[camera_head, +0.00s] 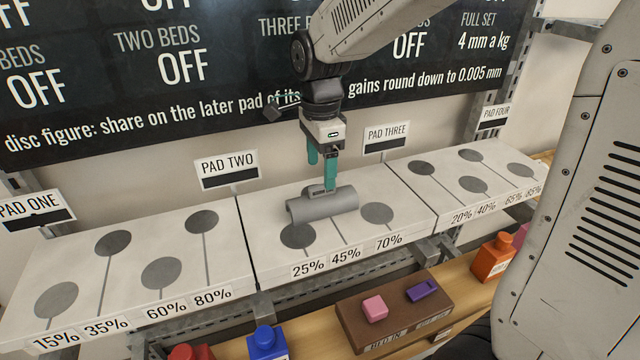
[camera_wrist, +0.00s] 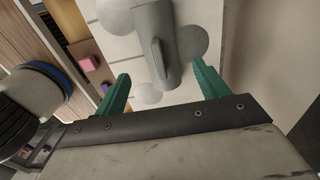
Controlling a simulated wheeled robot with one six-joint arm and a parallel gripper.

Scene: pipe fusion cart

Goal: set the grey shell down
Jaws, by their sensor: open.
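The grey shell (camera_head: 308,208), a half-pipe with a raised ridge on top, lies on the white middle block (camera_head: 265,270) in the head view. Contact with the ridge is unclear.
Signs PAD TWO (camera_head: 228,168) and PAD THREE (camera_head: 386,137) stand behind the blocks. A lower shelf holds a brown tray (camera_head: 358,333) with pink (camera_head: 375,308) and purple (camera_head: 422,290) pieces, a blue bottle (camera_head: 267,343) and an orange bottle (camera_head: 495,258). A dark board rises behind.

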